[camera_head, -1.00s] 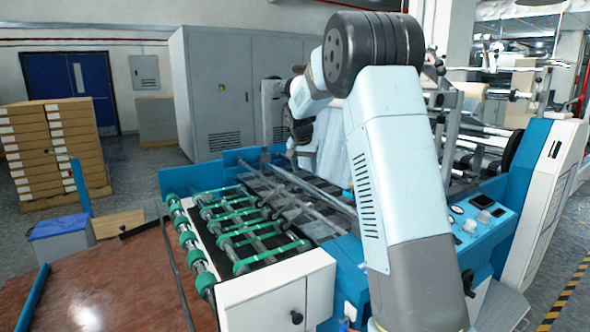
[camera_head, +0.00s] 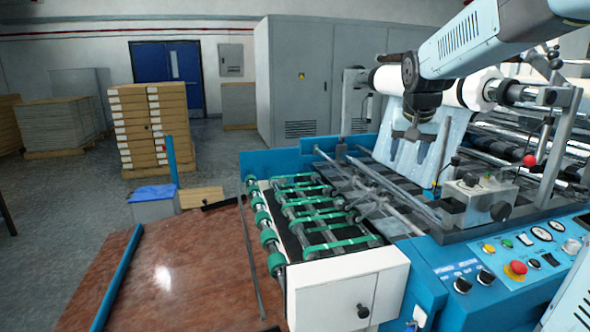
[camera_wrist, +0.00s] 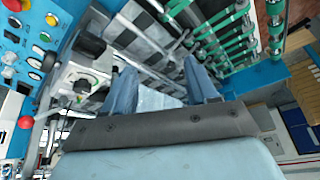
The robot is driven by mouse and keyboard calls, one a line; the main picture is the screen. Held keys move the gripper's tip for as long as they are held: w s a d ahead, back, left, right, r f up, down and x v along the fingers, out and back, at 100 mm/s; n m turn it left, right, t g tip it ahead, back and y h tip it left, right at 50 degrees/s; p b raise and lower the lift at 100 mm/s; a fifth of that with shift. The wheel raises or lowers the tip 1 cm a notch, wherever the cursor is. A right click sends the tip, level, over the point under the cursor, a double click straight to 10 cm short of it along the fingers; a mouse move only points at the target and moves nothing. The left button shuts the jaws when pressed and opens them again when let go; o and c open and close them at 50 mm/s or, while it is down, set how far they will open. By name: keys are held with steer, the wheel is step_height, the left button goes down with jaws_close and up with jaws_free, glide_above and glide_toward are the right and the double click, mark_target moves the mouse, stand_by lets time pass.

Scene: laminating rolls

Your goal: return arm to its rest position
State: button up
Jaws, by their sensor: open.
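My arm comes in from the upper right of the head view, and my gripper (camera_head: 408,158) hangs from it, pointing down. Its two blue-grey fingers stand apart, open, with nothing seen between them. In the head view it appears in front of the pale film sheet (camera_head: 440,150) hanging from the white roll (camera_head: 447,88). I cannot tell how far apart the two are. In the wrist view my gripper (camera_wrist: 160,70) also shows two spread fingers over the machine, with bars and part of a pale sheet beyond them.
The laminating machine's green-wheeled feed rollers (camera_head: 320,215) and metal guide rods (camera_head: 375,185) lie below and left of my gripper. A control panel (camera_head: 530,255) with a red button is at the lower right. Stacked boxes (camera_head: 150,125) stand at the back left, with open floor around them.

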steer(key=s+a+f+n, duration=0.1)
steer(key=s+f, duration=0.1)
steer(key=s, duration=1)
steer(key=s+a+f+n+y, duration=0.1)
steer(key=s+a+f+n, duration=0.1)
steer(key=s, duration=1)
steer(key=shift+s+a+f+t, duration=0.15)
steer(key=shift+s+f+t, duration=0.25)
steer(key=shift+f, duration=0.15)
